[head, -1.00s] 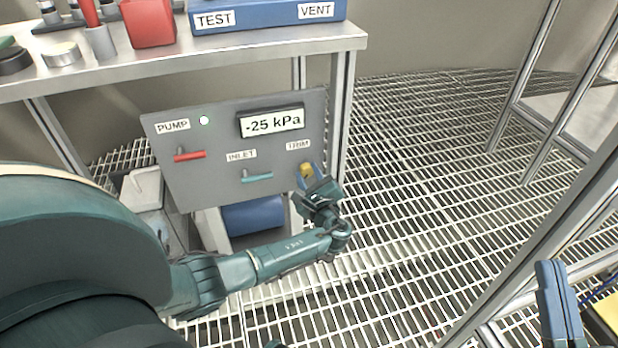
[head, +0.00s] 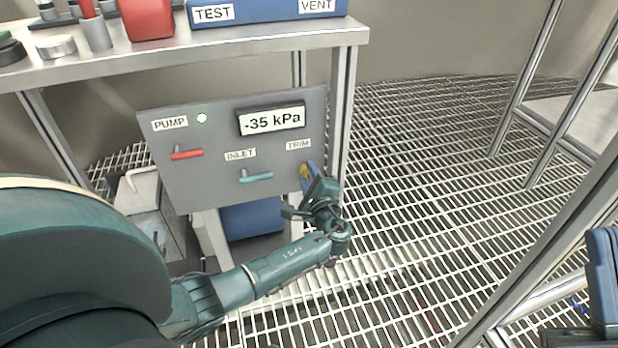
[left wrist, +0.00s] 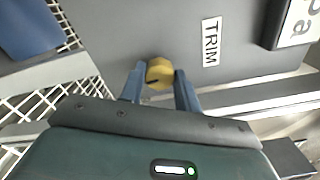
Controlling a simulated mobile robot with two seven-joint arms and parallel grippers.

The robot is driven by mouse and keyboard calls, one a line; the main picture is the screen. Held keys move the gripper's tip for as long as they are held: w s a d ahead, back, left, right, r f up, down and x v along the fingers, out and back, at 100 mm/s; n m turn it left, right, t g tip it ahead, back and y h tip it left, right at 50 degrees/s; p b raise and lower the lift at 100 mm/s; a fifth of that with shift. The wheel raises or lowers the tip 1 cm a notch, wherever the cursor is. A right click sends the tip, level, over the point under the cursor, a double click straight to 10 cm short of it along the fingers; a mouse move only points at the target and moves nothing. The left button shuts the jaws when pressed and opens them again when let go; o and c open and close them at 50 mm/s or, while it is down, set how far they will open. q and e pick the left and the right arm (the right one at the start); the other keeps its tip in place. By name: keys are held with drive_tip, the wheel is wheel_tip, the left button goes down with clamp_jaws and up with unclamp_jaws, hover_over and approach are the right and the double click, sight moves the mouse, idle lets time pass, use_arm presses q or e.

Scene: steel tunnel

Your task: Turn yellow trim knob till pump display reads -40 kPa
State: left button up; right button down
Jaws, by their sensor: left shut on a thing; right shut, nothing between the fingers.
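The yellow trim knob (head: 305,171) sits at the lower right of the grey pump panel (head: 210,180), under the TRIM label (head: 298,144). My left gripper (head: 309,170) is shut on the knob. The pump display (head: 271,120) reads -35 kPa. My right gripper (head: 603,270) is at the right edge, shut and empty, only partly in view.
The panel also bears a red pump handle (head: 187,153), a teal inlet handle (head: 256,177) and a lit indicator (head: 202,118). A steel bench (head: 200,57) above it holds a blue TEST/VENT box (head: 260,14) and a red container (head: 147,18). Open grating floor (head: 430,170) lies to the right.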

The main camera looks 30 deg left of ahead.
use_arm(q)
drive_tip(key=shift+a, duration=0.1)
drive_tip(key=o, duration=1)
